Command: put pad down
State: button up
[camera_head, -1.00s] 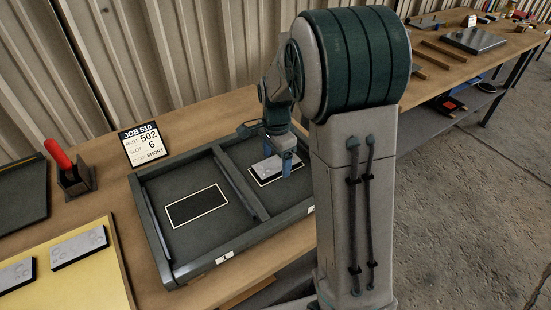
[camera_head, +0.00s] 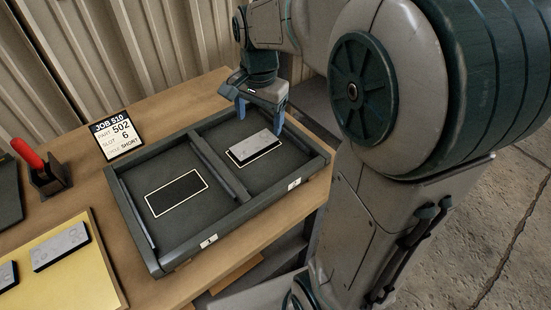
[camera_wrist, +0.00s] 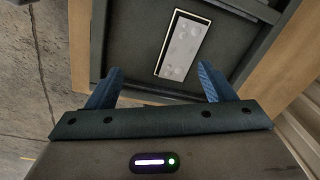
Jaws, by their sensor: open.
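A light grey pad (camera_head: 254,145) lies in the right compartment of the dark tray (camera_head: 134,222), on the white-outlined dark rectangle there. It covers most of the outline, with a strip of dark and white line showing along its near edge. In the wrist view the pad (camera_wrist: 184,48) lies within the outline, close to parallel with it. My gripper (camera_head: 262,108) is open and empty, above and behind the pad, apart from it. Its two blue fingers (camera_wrist: 158,88) are spread wide in the wrist view. The left compartment's outlined rectangle (camera_head: 176,192) is bare.
A red-handled tool in a block (camera_head: 44,172) stands at left. A yellow board (camera_head: 90,280) holds two more grey pads (camera_head: 61,247). A divider (camera_head: 220,166) splits the tray.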

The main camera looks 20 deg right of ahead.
jog(key=s+f+n+t, duration=0.1)
jog(key=s+f+n, duration=0.2)
jog(key=s+n, duration=0.6)
jog(key=s, duration=0.5)
jog(key=shift+a+n+t, duration=0.15)
jog(key=shift+n+t, duration=0.25)
jog(key=shift+r, duration=0.1)
jog(key=shift+c, duration=0.4)
